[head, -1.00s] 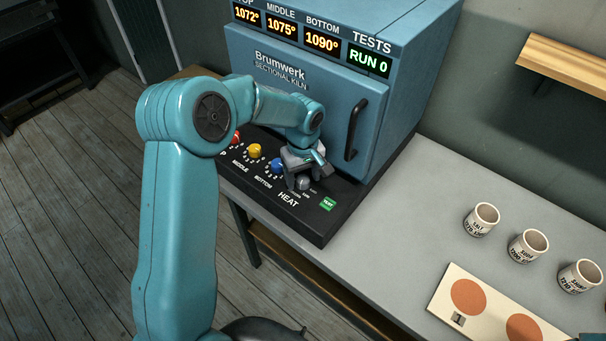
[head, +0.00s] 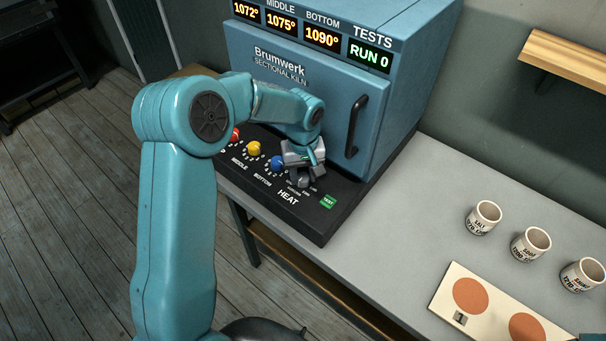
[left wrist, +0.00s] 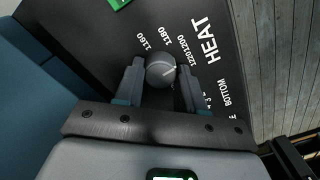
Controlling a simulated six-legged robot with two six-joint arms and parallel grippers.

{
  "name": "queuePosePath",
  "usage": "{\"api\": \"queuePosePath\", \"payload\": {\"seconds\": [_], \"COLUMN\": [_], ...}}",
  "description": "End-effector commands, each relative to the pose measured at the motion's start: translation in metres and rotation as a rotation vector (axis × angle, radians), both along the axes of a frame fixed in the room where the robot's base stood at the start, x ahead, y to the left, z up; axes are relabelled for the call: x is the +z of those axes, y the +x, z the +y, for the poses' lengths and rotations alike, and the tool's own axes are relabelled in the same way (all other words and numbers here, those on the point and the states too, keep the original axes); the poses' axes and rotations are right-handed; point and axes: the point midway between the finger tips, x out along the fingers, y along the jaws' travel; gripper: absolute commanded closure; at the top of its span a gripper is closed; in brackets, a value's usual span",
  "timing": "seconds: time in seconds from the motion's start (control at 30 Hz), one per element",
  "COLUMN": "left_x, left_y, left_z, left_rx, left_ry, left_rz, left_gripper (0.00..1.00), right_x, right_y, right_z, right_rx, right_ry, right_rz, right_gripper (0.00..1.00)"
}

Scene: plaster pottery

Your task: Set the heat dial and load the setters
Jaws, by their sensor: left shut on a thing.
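My left gripper (head: 303,171) is shut on the grey round heat dial (left wrist: 161,71) on the black panel of the blue kiln (head: 290,100). In the left wrist view the two fingers stand on either side of the dial. A pale mark on the dial's face points toward the right, near the 1200 and 1220 labels; its exact setting is hard to tell. A cream board (head: 497,305) with round terracotta patches and a "1" tag lies on the table at lower right. Three white lettered cups (head: 483,218) stand behind it.
Red, yellow and blue knobs (head: 254,149) sit left of the heat dial. A green test button (head: 328,201) is close to its right. The kiln door's handle (head: 356,127) stands out above. A wooden shelf (head: 570,65) hangs at right. The grey tabletop (head: 400,225) is clear between kiln and cups.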

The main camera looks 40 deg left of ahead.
Motion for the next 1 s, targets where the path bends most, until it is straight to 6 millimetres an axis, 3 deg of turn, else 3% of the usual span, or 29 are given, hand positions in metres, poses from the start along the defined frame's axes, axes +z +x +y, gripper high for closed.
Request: {"api": "queuePosePath", "payload": {"seconds": [0.6,1.0], "left_x": [0.000,0.001], "left_y": [0.000,0.000], "left_z": [0.000,0.000], "left_rx": [-0.580,-0.873], "left_ry": [0.000,0.000], "left_rz": [-0.002,-0.002], "left_gripper": [0.92,0.92], "right_x": [-0.016,-0.018], "right_y": [0.000,0.000], "right_z": [0.000,0.000], "right_rx": [0.000,0.000], "right_ry": [0.000,0.000], "right_rz": [0.000,0.000], "right_gripper": [0.57,0.57]}}
